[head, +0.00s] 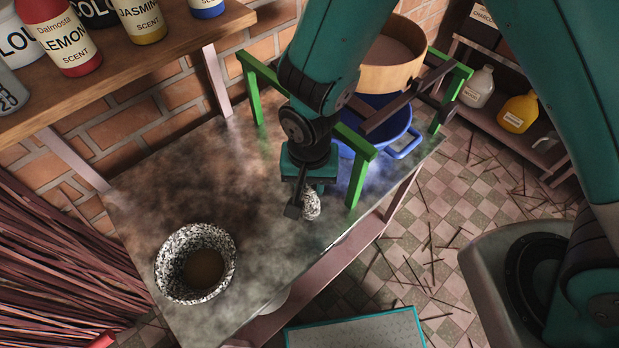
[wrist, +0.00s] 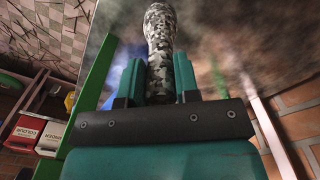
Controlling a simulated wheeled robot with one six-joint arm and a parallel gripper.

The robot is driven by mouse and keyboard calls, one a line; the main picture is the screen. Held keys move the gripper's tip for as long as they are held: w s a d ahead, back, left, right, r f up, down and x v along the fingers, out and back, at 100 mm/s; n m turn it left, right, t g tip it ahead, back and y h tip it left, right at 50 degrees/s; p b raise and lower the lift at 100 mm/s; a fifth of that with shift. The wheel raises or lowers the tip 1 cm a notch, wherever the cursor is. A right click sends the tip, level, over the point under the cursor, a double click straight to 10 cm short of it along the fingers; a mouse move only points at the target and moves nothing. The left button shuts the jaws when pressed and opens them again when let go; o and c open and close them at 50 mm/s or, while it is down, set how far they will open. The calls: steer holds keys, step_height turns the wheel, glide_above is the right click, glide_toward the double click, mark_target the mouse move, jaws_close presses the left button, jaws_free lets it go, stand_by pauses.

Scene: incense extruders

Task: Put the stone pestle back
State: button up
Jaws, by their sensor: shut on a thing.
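The stone pestle (head: 312,206), speckled black and white, is in my gripper (head: 303,200) above or at the right part of the metal table. In the wrist view the pestle (wrist: 159,45) runs lengthwise between the two teal fingers of my gripper (wrist: 159,78), which are shut on it. Its rounded far end points toward the table surface; I cannot tell whether it touches. The speckled stone mortar (head: 222,240) stands upright on the table to the left of my gripper, with brown material inside. My gripper partly hides the pestle in the head view.
A green frame (head: 362,178) stands at the table's right end, with a blue bucket (head: 398,140) and a round wooden sieve (head: 376,80) there. Scent bottles (head: 70,40) line the shelf at upper left. The metal table (head: 150,195) is clear between the mortar and my gripper.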

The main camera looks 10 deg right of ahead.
steer(key=shift+f, duration=0.2)
steer(key=o, duration=0.9)
steer(key=shift+r, duration=0.1)
step_height(320, 180, up, 12)
steer(key=b, duration=0.2)
steer(key=s+d+r+n+y, duration=0.1)
steer(key=s+d+r+n, duration=0.2)
steer(key=r, duration=0.1)
steer(key=s+d+r+n+y, duration=0.1)
steer(key=s+d+r+n, duration=0.2)
steer(key=s+r, duration=0.1)
steer(key=s+d+r+n+y, duration=0.2)
steer(key=s+d+r+n, duration=0.1)
steer(key=d+r, duration=0.1)
steer(key=shift+s+r, duration=0.15)
steer(key=shift+r, duration=0.5)
